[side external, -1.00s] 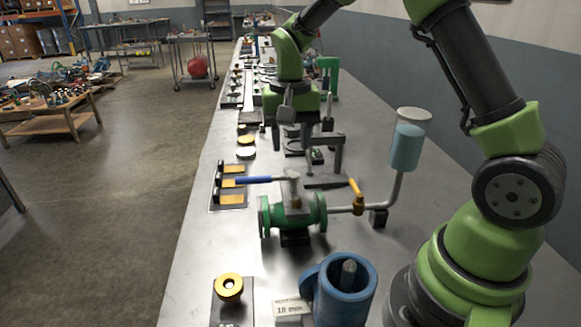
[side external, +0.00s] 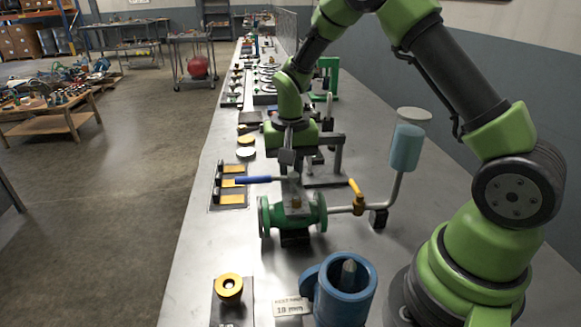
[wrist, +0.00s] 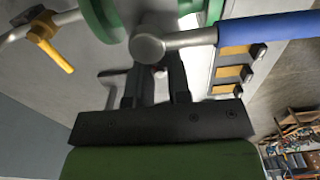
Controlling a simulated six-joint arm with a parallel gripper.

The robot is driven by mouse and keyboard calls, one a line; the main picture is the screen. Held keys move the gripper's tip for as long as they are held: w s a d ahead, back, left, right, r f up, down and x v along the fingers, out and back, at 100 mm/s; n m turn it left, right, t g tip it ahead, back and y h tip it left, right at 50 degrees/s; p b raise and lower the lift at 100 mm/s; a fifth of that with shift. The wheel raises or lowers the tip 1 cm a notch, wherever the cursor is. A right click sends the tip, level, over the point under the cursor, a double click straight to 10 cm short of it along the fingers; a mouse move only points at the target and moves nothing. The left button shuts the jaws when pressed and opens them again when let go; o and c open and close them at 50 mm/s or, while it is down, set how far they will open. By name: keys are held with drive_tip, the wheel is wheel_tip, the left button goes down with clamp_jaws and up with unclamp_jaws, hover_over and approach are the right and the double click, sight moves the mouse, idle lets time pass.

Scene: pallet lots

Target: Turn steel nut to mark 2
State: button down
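My gripper (wrist: 156,72) is low over the green valve (side external: 306,208), and its fingers show with a gap between them. In the wrist view the round steel hub (wrist: 147,47) of the lever overlaps the fingertips, so contact cannot be told. The lever's blue handle (wrist: 262,28) points right there; in the side view the blue handle (side external: 255,180) points left. A small steel fitting (side external: 296,204) sits on top of the valve body, below my fingers. Whether it is the steel nut is unclear. No mark 2 is readable.
A yellow-handled tap (side external: 357,197) and a pipe lead to a blue cup (side external: 406,148) at right. A panel with yellow plates (side external: 232,184) lies left. A blue holder (side external: 345,290), a brass knob (side external: 229,288) and an "18 mm" label (side external: 291,307) stand in front.

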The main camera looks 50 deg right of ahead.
drive_tip(key=shift+n, duration=0.3)
drive_tip(key=n, duration=0.3)
drive_tip(key=shift+n, duration=1.9)
drive_tip(key=c, duration=1.1)
unclamp_jaws()
drive_tip(key=shift+o, duration=0.2)
